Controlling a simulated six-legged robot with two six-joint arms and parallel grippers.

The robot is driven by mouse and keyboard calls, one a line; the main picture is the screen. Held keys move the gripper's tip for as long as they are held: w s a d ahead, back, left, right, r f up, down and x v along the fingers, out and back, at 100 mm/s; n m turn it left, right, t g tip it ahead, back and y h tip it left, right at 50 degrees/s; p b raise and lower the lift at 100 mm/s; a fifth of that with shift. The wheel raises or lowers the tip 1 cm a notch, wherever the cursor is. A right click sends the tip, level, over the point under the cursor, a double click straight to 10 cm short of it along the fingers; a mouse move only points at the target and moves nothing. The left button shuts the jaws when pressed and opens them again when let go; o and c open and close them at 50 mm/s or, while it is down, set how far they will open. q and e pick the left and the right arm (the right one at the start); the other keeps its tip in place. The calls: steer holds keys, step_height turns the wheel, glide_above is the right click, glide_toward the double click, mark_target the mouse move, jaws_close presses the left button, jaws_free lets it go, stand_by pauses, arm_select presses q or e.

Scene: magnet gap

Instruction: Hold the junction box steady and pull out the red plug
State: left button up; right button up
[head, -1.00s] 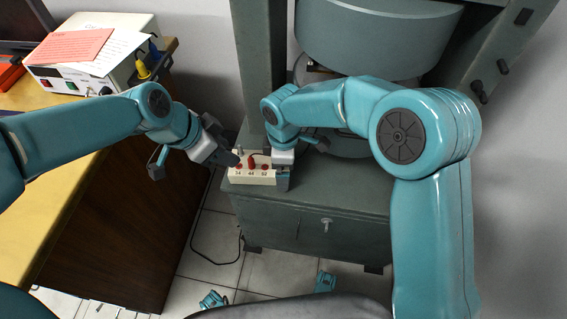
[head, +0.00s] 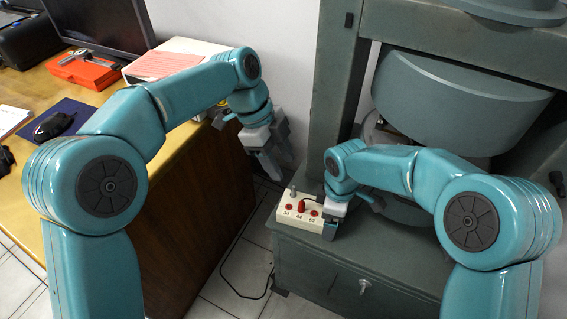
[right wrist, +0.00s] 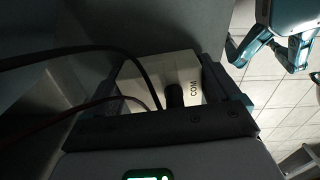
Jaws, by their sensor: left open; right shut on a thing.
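The junction box (head: 308,219) is a cream block with numbers and red sockets on top, at the front left corner of the grey machine base. The red plug (head: 302,206) stands upright at the box's middle socket. My right gripper (head: 331,228) is shut on the box's right end. In the right wrist view the box (right wrist: 185,68) lies between the fingers, with "COM" lettering and a black plug (right wrist: 174,96); the red plug cannot be made out there. My left gripper (head: 268,165) is open and empty, above and left of the box, apart from it.
A wooden desk (head: 190,215) stands left, with a monitor, red case (head: 85,70) and an instrument under papers (head: 170,64). The machine's upright post (head: 325,95) rises behind the box. A dark cable (head: 228,272) lies on the tiled floor between desk and machine.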

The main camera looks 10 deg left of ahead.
mark_target(300, 202)
arm_select(q)
steer(key=x, duration=1.3)
steer(key=shift+f, duration=0.2)
jaws_close()
steer(key=shift+r, duration=1.15)
stand_by(2.0)
steer(key=shift+r, duration=2.6)
arm_select(e)
steer(key=o, duration=1)
